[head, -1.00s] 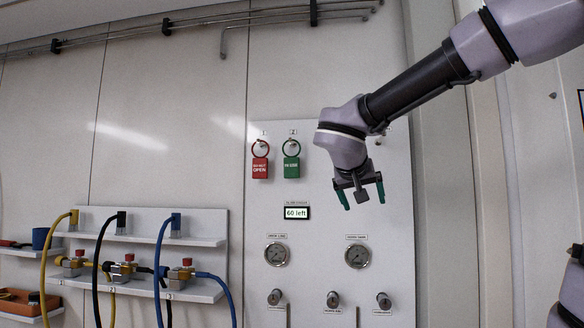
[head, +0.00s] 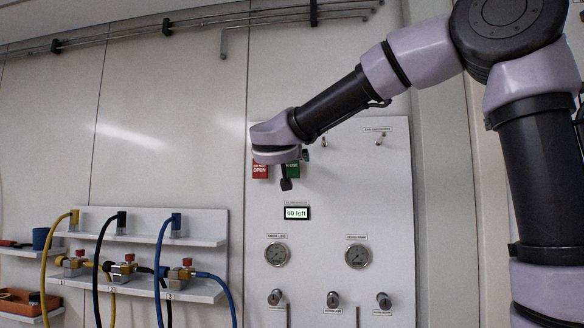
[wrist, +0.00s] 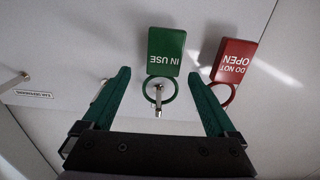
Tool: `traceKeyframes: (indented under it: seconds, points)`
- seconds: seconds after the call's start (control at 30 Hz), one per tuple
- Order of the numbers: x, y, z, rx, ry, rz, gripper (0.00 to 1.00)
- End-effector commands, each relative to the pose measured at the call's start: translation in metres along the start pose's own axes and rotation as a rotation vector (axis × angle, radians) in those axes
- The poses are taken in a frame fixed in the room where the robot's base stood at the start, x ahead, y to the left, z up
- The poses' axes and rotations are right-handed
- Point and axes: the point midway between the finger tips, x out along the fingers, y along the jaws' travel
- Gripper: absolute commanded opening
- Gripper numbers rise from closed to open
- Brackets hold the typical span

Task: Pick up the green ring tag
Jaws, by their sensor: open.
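The green ring tag (wrist: 166,52) reads "IN USE" and hangs by its ring from a metal peg in the wrist view. In the head view only part of the green tag (head: 293,171) shows behind my wrist. My gripper (wrist: 160,84) is open, with its two green fingers on either side of the tag's ring. I cannot tell whether they touch the tag; nothing is held. In the head view the wrist (head: 277,138) covers the ring and most of the fingers.
A red "DO NOT OPEN" tag (wrist: 233,62) hangs close beside the green one, near one finger. An empty peg (wrist: 14,82) is on the other side. The panel (head: 350,190) carries a "60 left" display (head: 297,213), two gauges and several knobs below. Hoses hang from shelves at left.

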Motion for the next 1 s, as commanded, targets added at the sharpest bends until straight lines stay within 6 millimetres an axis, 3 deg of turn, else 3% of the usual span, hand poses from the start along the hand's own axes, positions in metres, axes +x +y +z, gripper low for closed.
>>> traceKeyframes:
  seconds: [0.3, 0.57, 0.67, 0.8, 0.87, 1.0]
  points:
    - [0.043, -0.004, 0.001, -0.002, -0.001, 0.001, 0.93]
    - [0.045, -0.004, 0.001, -0.001, -0.001, 0.0, 0.93]
    - [0.045, -0.004, 0.001, -0.001, -0.001, 0.001, 0.58]
    - [0.045, -0.004, 0.001, -0.001, -0.001, 0.0, 0.05]
    - [0.045, -0.004, 0.001, -0.001, -0.001, 0.0, 0.0]
    - [0.045, -0.004, 0.001, -0.001, -0.001, 0.0, 0.0]
